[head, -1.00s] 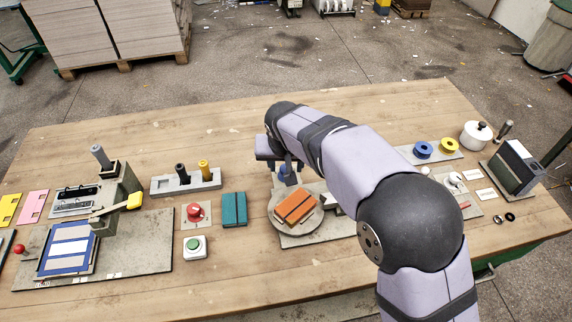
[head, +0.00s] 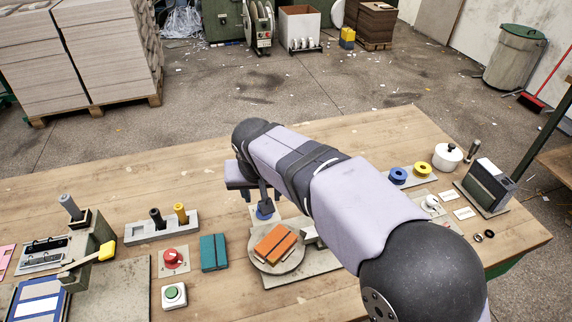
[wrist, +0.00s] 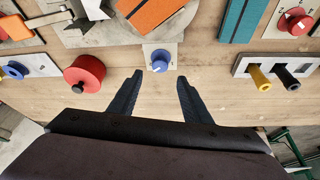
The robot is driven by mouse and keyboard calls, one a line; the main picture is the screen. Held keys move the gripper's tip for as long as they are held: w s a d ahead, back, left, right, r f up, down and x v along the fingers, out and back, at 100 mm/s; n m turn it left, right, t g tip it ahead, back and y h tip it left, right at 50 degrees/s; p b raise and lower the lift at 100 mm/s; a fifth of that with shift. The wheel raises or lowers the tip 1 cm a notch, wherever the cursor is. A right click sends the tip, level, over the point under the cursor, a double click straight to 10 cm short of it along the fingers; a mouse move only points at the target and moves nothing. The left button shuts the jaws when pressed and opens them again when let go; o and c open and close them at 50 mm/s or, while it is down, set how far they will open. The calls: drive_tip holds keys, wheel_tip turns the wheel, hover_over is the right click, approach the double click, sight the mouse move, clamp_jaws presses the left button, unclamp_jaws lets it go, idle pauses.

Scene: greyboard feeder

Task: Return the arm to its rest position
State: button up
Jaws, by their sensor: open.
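My arm reaches across the wooden table (head: 110,200) in the head view, its upper links bent over the middle. My gripper shows in the wrist view (wrist: 160,77) with its two dark fingers spread apart and nothing between them. It hangs above the table near a blue knob (wrist: 160,62) on a pale plate, which lies just beyond the fingertips in that view. The knob also shows in the head view (head: 265,211), below the wrist.
An orange block (head: 273,244) lies on a round grey plate beside the knob, with a teal block (head: 214,252) to its left. A red knob (head: 173,257), a green button (head: 174,294) and a grey peg holder (head: 160,229) stand further left. A red cylinder (wrist: 85,73) is near the gripper.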

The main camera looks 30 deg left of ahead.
drive_tip(key=w+d+r+m+h+p, duration=0.1)
drive_tip(key=w+d+p, duration=0.15)
drive_tip(key=d, duration=0.95)
drive_tip(key=w+d+h+p, duration=0.2)
drive_tip(key=d+p, duration=0.2)
drive_tip(key=d, duration=0.9)
drive_tip(key=s+d+f+m+g+p, duration=0.1)
drive_tip(key=s+d+m+g, duration=0.1)
drive_tip(key=s+d, duration=0.5)
drive_tip(key=s+d+f+m+g+p, duration=0.1)
drive_tip(key=s+d+m+p, duration=0.1)
drive_tip(key=s+d, duration=0.5)
drive_tip(key=d+m, duration=0.1)
drive_tip(key=d, duration=0.5)
drive_tip(key=shift+s+m+g, duration=0.3)
drive_tip(key=shift+g, duration=0.1)
